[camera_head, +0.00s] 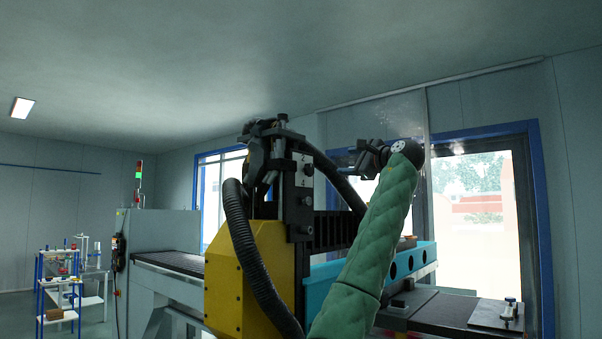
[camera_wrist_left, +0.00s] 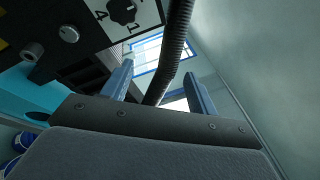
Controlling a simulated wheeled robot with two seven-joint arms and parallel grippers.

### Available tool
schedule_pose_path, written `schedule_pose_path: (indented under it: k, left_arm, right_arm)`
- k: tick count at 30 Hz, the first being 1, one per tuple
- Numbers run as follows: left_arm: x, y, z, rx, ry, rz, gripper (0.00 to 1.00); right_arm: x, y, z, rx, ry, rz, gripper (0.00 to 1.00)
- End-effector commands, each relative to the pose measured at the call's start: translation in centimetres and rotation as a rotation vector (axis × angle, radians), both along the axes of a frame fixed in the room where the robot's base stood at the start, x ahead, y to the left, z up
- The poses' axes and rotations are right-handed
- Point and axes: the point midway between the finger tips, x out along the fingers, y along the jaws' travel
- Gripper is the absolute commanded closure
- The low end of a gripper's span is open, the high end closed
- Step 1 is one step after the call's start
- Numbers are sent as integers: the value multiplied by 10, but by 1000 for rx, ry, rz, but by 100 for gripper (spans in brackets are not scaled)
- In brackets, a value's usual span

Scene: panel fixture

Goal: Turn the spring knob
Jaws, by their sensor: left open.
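I cannot tell which is the spring knob. In the head view the machine's dark upright head (camera_head: 300,190) shows small fittings too small to make out. My left gripper (camera_head: 368,156) is raised to the right of it, apart from it. In the left wrist view my left gripper (camera_wrist_left: 158,70) has its fingers spread with nothing held between them. My right gripper is not seen.
A black corrugated hose (camera_head: 245,240) loops over the yellow housing (camera_head: 270,270); it also passes behind my fingers in the left wrist view (camera_wrist_left: 177,45). A turquoise beam (camera_head: 425,257) lies behind my left arm. A shelf rack (camera_head: 60,285) stands far left.

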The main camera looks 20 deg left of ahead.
Motion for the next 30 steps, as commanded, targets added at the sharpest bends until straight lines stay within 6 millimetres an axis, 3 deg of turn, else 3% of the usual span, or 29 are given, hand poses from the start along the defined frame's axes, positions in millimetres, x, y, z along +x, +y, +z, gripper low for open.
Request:
schedule_pose_path:
  k: [5,15,23,30]
  left_arm:
    - [-17,14,-10,146,301,171,41]
    - [-38,24,-23,325,828,294,41]
    - [-38,26,-23,388,949,294,41]
    - [-33,38,-21,388,950,295,41]
  right_arm:
    - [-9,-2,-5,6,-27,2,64]
    - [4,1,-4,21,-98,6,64]
    - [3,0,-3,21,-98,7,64]
    - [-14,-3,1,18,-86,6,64]
